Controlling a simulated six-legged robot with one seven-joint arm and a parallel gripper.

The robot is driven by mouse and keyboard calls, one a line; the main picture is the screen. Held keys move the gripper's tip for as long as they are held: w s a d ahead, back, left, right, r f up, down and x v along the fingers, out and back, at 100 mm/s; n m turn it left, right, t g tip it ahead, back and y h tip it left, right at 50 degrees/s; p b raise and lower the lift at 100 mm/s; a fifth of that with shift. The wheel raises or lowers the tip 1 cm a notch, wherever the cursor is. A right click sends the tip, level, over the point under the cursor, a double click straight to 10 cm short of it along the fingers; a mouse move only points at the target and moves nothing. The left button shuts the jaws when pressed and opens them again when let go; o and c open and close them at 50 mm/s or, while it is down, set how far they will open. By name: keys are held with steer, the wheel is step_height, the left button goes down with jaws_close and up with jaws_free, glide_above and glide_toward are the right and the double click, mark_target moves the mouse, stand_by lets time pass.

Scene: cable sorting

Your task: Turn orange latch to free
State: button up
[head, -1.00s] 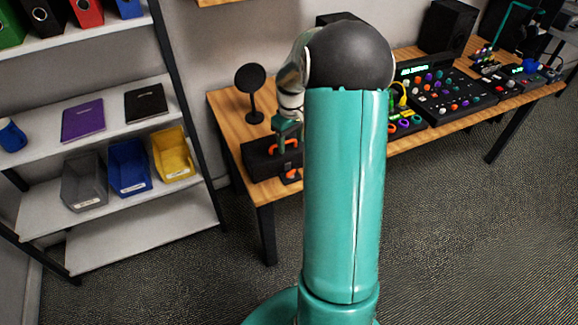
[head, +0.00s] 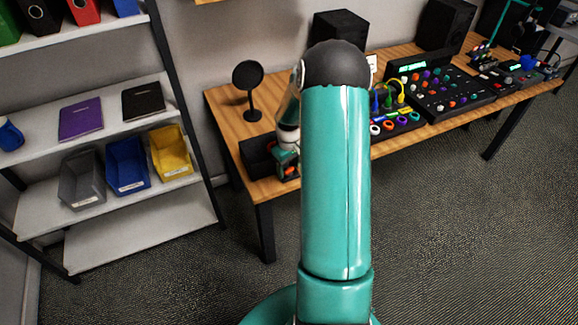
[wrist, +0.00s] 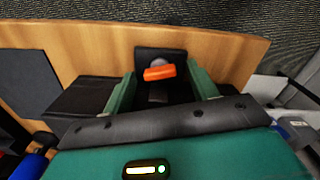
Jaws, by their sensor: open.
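The orange latch (wrist: 159,73) shows in the wrist view as a short bar on a grey pivot. It is fixed to a black block (wrist: 153,54) near the table's edge. My gripper (wrist: 163,77) is open, with one green finger on each side of the latch. Gaps show between the latch and both fingers, so I see no contact. In the head view my gripper (head: 287,161) is low over the black box (head: 257,156) at the table's left end. Only a little orange (head: 290,171) shows there; my arm hides the rest.
The wooden table (head: 222,112) carries a round black disc on a stand (head: 248,88) behind the box. A control panel (head: 440,92) and coloured cables (head: 389,97) lie to the right. A shelf with bins (head: 127,165) stands at the left.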

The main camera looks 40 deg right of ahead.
mark_target(289, 169)
steer(key=shift+c, duration=0.2)
steer(key=c, duration=1)
steer(key=shift+o, duration=0.3)
steer(key=shift+m, duration=1.8)
steer(key=o, duration=1)
steer(key=shift+r, duration=0.1)
steer(key=shift+r, duration=6.85)
